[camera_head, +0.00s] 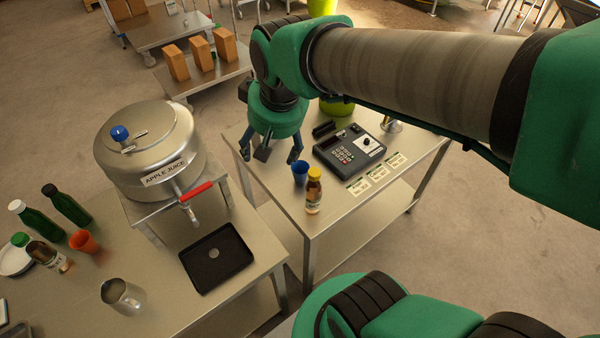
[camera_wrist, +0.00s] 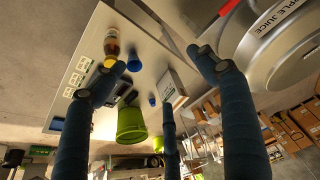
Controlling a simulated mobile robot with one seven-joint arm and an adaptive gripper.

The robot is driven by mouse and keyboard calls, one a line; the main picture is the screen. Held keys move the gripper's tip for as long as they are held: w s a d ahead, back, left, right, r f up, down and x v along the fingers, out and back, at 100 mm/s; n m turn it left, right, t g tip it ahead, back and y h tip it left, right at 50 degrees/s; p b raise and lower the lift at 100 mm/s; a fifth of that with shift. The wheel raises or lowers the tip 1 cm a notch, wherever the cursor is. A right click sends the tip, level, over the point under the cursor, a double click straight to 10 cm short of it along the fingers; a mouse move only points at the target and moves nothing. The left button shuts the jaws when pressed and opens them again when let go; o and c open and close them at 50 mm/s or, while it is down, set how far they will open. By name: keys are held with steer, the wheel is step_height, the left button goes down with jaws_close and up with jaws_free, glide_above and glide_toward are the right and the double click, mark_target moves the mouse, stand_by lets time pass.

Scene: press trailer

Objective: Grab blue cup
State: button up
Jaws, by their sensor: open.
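The small blue cup (camera_head: 300,174) stands upright on the metal table, close to the bottle with the yellow cap (camera_head: 314,192). It also shows in the wrist view (camera_wrist: 134,63), beside that bottle (camera_wrist: 112,44). My gripper (camera_head: 268,154) is open and empty, its fingers pointing down, to the left of the cup in the head view. One finger shows just above and beside the cup; whether they touch I cannot tell. In the wrist view my spread fingers (camera_wrist: 150,88) frame the tabletop. A second small blue thing (camera_wrist: 152,100) is too small to identify.
A keypad device (camera_head: 349,148) and label cards (camera_head: 373,172) lie right of the cup. A green bucket (camera_head: 336,106) stands behind. The apple juice vessel (camera_head: 140,135), a black tray (camera_head: 205,270) and an orange cup (camera_head: 84,242) are on the left table.

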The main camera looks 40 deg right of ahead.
steer(key=w+d+f+m+g+p, duration=0.1)
steer(key=w+d+f+m+g, duration=0.1)
steer(key=w+d+f, duration=0.7)
steer(key=m+g+p, duration=0.1)
steer(key=g, duration=0.1)
glide_above(300, 172)
steer(key=s+a, duration=0.1)
steer(key=s, duration=0.1)
step_height(300, 172, down, 13)
steer(key=shift+w+r, duration=0.1)
steer(key=shift+a, duration=0.1)
steer(key=shift+f+b, duration=0.45)
steer(key=shift+f, duration=3.85)
steer(key=shift+f, duration=0.1)
steer(key=shift+f+b, duration=0.45)
steer(key=shift+f, duration=2.1)
